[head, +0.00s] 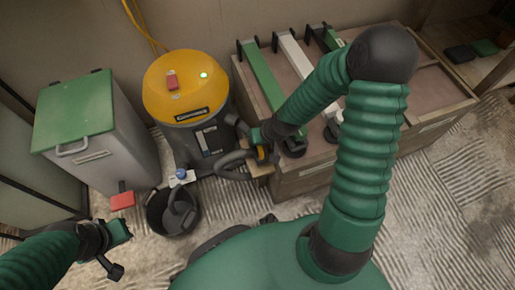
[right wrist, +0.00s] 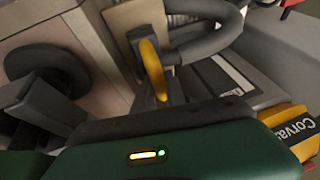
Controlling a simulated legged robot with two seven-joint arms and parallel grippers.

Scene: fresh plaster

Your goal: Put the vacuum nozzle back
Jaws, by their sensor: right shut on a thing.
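The vacuum (head: 185,95) is a yellow-topped drum with a grey body, standing behind the bucket. Its dark grey hose (head: 232,158) curves from the drum to my right gripper (head: 263,148). My right gripper is shut on the dark nozzle end with a yellow part (head: 261,154), beside a small wooden bracket (head: 259,170) at the bench's left end. In the right wrist view, the yellow part (right wrist: 152,68) and grey hose (right wrist: 205,32) show in front of the bracket (right wrist: 138,32); the nozzle's tip is hidden. My left gripper (head: 118,250) is open and empty at lower left.
Ridged floor at right is clear.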

